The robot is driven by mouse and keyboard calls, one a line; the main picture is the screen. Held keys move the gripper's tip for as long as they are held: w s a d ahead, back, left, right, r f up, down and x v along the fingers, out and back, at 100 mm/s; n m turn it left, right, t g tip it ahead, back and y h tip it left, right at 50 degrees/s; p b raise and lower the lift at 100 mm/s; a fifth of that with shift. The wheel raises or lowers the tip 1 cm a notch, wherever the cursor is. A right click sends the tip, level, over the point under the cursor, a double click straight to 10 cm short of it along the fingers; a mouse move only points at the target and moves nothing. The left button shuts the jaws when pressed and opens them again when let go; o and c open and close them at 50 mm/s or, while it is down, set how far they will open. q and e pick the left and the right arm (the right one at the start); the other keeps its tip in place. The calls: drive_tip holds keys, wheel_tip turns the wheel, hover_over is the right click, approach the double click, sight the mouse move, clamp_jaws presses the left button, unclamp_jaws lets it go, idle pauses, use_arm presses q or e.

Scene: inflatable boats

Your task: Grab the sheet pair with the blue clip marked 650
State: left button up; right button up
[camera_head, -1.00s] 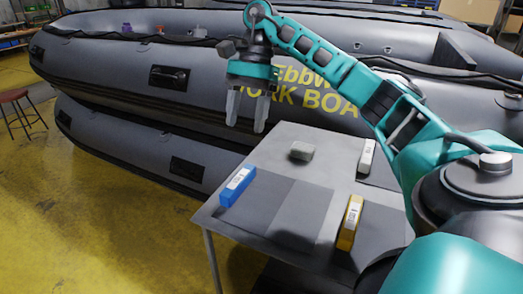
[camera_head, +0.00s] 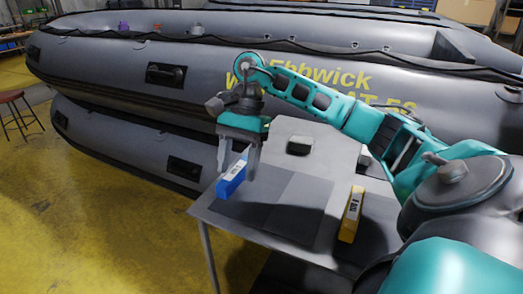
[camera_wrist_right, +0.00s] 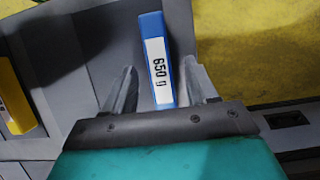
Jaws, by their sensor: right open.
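The blue clip (camera_head: 231,183) sits at the left edge of a grey sheet pair (camera_head: 268,205) on the table. In the right wrist view the blue clip (camera_wrist_right: 155,45) carries a white label reading 650 g. My right gripper (camera_head: 238,172) is open and points down at the clip, with its fingers on either side of it. In the right wrist view the clip lies between the two fingers (camera_wrist_right: 159,68), with a gap visible on each side. I cannot tell the exact height of the fingertips above the sheets. My left gripper is out of view.
A yellow clip (camera_head: 351,214) with a white label lies on the right part of the grey table (camera_head: 213,215). A small dark block (camera_head: 299,145) sits behind. A large grey inflatable boat (camera_head: 120,75) stands close behind the table. The yellow floor (camera_head: 110,220) at left is clear.

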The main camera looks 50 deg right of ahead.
drive_tip(key=shift+a+f, duration=0.15)
drive_tip(key=shift+f, duration=0.2)
drive_tip(key=shift+c, duration=0.2)
clamp_jaws()
